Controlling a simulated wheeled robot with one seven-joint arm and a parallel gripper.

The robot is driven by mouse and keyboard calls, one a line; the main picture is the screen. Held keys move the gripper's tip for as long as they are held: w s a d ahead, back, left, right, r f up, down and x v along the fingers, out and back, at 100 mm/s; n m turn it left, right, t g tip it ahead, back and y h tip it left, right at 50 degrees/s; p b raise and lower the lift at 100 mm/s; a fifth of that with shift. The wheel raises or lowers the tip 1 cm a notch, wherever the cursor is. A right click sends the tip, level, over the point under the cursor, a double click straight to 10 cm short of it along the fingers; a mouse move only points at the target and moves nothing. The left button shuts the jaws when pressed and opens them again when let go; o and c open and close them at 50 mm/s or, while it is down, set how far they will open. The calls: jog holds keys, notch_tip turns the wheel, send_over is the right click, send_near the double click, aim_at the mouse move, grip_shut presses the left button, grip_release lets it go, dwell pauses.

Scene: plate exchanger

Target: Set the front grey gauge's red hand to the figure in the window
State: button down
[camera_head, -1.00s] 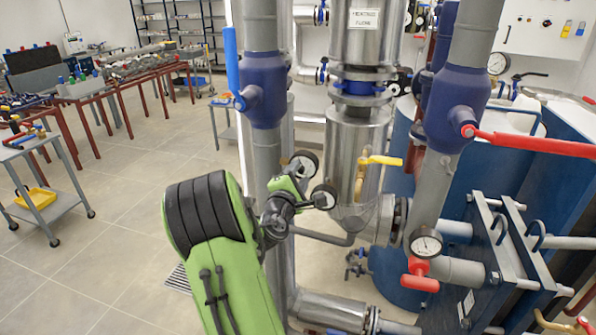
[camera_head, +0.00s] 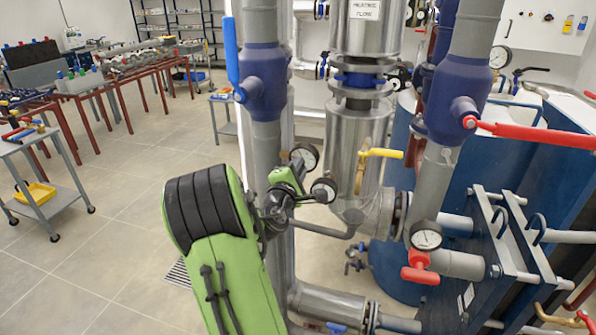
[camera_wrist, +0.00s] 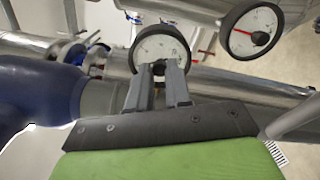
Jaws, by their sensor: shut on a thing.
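Two round gauges with dark rims and white faces show in the wrist view. My gripper (camera_wrist: 160,68) has its fingers close together at the lower middle of the nearer gauge (camera_wrist: 151,48), shut on its small central knob (camera_wrist: 158,68). The fingertips cover part of that face, and I cannot make out its hand or figures. The other gauge (camera_wrist: 252,31), at the upper right, shows a red hand. In the head view two small gauges, an upper one (camera_head: 305,157) and a lower one (camera_head: 323,191), sit beside my gripper. I cannot tell which one it holds.
A grey pipe (camera_head: 265,150) with a blue valve stands close behind my gripper. A yellow-handled valve (camera_head: 380,153), another gauge (camera_head: 425,236) with a red tap below it, and a long red lever (camera_head: 540,136) lie to the right. Open floor (camera_head: 120,210) lies left.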

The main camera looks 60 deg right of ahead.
jog(key=m+b, duration=0.9)
jog(key=shift+f, duration=0.15)
jog(key=shift+m, duration=0.4)
jog(key=c, duration=1.1)
grip_release()
jog(key=shift+o, duration=0.2)
jog(key=s+a+b, duration=0.2)
jog(key=a, duration=1.3)
jog(key=shift+s+a, duration=0.25)
jog(key=shift+a, duration=0.05)
